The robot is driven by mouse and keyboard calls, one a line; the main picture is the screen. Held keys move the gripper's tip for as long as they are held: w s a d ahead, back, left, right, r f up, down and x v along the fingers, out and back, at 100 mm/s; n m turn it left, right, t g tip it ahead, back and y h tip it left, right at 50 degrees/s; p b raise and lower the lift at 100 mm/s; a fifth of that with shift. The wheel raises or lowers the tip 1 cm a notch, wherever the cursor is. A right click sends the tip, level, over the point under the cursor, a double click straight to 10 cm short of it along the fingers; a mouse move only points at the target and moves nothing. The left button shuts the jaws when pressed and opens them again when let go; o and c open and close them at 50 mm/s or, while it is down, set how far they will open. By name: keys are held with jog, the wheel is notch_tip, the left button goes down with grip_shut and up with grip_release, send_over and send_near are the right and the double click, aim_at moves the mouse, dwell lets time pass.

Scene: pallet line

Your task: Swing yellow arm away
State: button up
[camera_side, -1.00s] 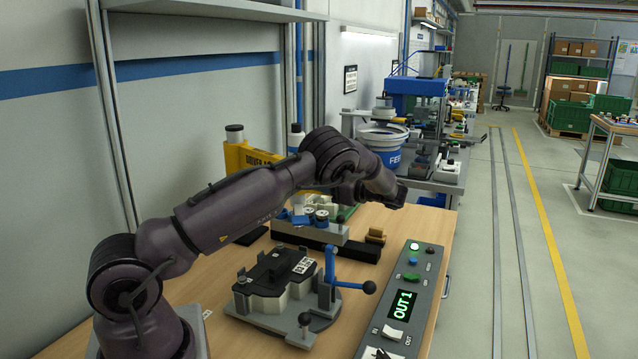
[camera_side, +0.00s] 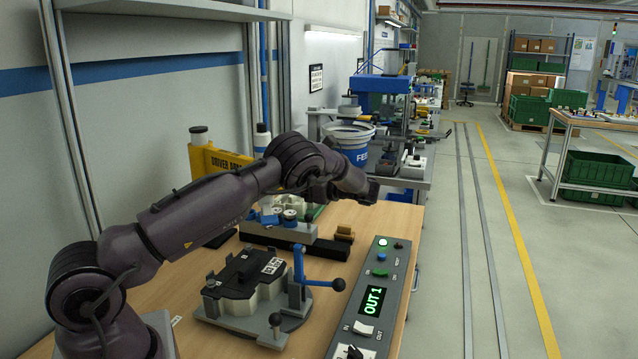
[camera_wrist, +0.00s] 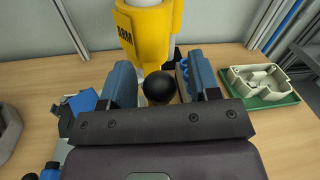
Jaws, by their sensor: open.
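The yellow arm (camera_side: 212,160), lettered "DRIVER AR…", stands at the back left of the bench in the side view, partly behind my own arm. In the wrist view its yellow body (camera_wrist: 148,38) hangs at top centre, with a black ball knob (camera_wrist: 160,87) below it. My gripper (camera_wrist: 159,68) is open, with one blue-grey finger on each side of the knob. I see gaps between knob and fingers; whether either touches is unclear. My fingers cannot be made out in the side view.
A green tray with a pale part (camera_wrist: 264,84) lies to the right in the wrist view. In the side view, a fixture with a blue lever (camera_side: 299,265) and a control box reading "OUT 1" (camera_side: 368,318) stand in front. Bare wood shows around them.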

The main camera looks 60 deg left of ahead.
jog(key=v, duration=1.2)
